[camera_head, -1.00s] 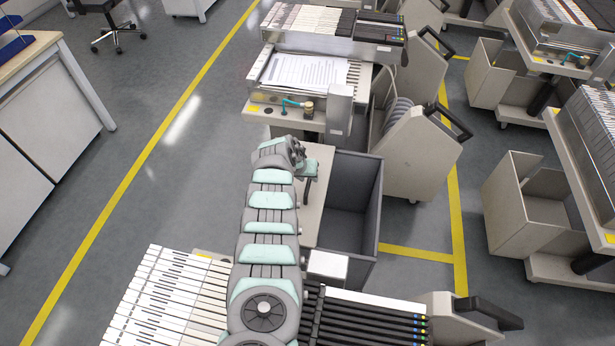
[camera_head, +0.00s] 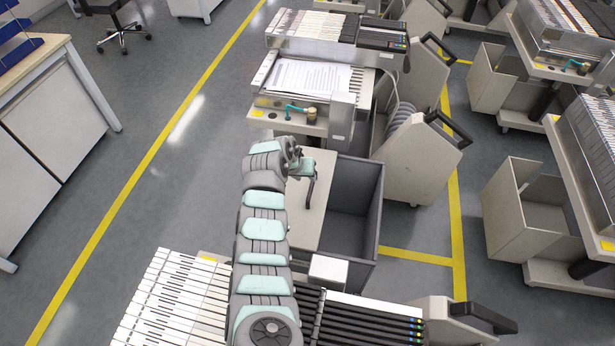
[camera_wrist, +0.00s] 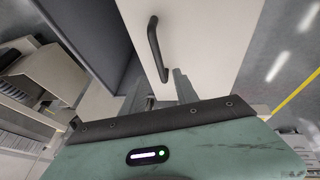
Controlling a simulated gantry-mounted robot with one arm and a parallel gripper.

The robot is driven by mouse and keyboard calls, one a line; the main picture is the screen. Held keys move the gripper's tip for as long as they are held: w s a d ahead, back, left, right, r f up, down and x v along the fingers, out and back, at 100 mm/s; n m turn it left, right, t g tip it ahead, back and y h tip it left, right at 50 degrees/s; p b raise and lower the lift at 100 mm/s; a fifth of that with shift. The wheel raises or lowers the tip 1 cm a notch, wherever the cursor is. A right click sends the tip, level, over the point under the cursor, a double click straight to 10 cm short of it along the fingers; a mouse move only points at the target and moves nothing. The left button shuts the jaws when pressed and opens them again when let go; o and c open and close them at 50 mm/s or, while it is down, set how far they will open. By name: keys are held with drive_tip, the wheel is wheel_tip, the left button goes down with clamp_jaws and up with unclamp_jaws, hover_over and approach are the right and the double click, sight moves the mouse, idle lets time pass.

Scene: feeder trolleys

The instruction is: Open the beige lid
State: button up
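The beige lid (camera_head: 308,228) is a flat panel beside the open dark grey bin (camera_head: 367,170) in the head view. In the wrist view the lid (camera_wrist: 215,45) fills the upper middle, with a black bar handle (camera_wrist: 154,48) standing on it. My gripper (camera_head: 308,178) is over the lid in the head view. In the wrist view my gripper's fingers (camera_wrist: 165,88) appear spread apart, close to the near end of the handle. I see nothing held. Whether a finger touches the handle or lid is unclear.
A feeder trolley (camera_head: 290,112) with papers stands behind the lid. Another feeder rack (camera_head: 175,300) lies in front, under my arm. A beige trolley box with a black handle (camera_head: 420,160) stands right of the bin. Open floor (camera_head: 150,215) lies left.

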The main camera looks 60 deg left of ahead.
drive_tip(key=shift+p+v, duration=0.35)
drive_tip(key=shift+v, duration=1.55)
drive_tip(key=shift+f, duration=0.1)
